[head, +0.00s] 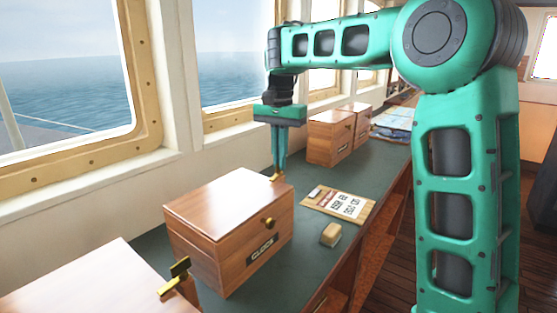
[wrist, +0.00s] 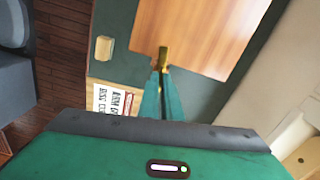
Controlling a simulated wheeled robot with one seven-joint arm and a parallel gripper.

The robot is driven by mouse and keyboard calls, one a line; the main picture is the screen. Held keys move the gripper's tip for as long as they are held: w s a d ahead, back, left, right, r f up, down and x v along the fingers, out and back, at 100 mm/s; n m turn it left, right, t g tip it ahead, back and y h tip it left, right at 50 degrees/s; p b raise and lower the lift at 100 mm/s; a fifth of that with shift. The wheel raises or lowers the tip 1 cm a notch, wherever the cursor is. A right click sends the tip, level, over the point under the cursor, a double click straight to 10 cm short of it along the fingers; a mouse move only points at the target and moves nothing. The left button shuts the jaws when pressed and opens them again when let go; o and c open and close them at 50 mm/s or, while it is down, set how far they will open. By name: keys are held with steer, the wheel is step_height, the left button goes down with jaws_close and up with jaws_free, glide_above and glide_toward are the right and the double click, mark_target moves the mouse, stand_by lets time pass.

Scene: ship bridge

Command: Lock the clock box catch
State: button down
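The clock box (head: 205,257) is a closed wooden box with a dark "CLOCK" label and a round brass knob (head: 267,223) on its front. Its wooden lid also shows in the wrist view (wrist: 205,30). My gripper (head: 277,172) points down at the box's right side, towards the far corner. Its teal fingers are close together on a small brass catch (wrist: 163,54) at the box edge; this brass piece also shows under the fingertips in the head view (head: 275,178). The fingers hide part of the catch, so its exact position is unclear.
Another wooden box (head: 85,285) with an upright brass catch (head: 175,277) stands at the front left. A clipboard (head: 338,204) and a small tan block (head: 331,234) lie right of the clock box. More wooden boxes (head: 328,137) stand behind, along the windows.

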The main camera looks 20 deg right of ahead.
steer(key=shift+w+a+r+m, duration=0.15)
steer(key=shift+w+r+m, duration=0.05)
steer(key=shift+m, duration=0.8)
steer(key=c, duration=2.1)
jaws_free()
steer(key=shift+a, duration=0.1)
steer(key=shift+o, duration=0.6)
steer(key=shift+f, duration=0.1)
steer(key=shift+s, duration=0.1)
step_height(320, 180, up, 11)
steer(key=shift+f, duration=0.15)
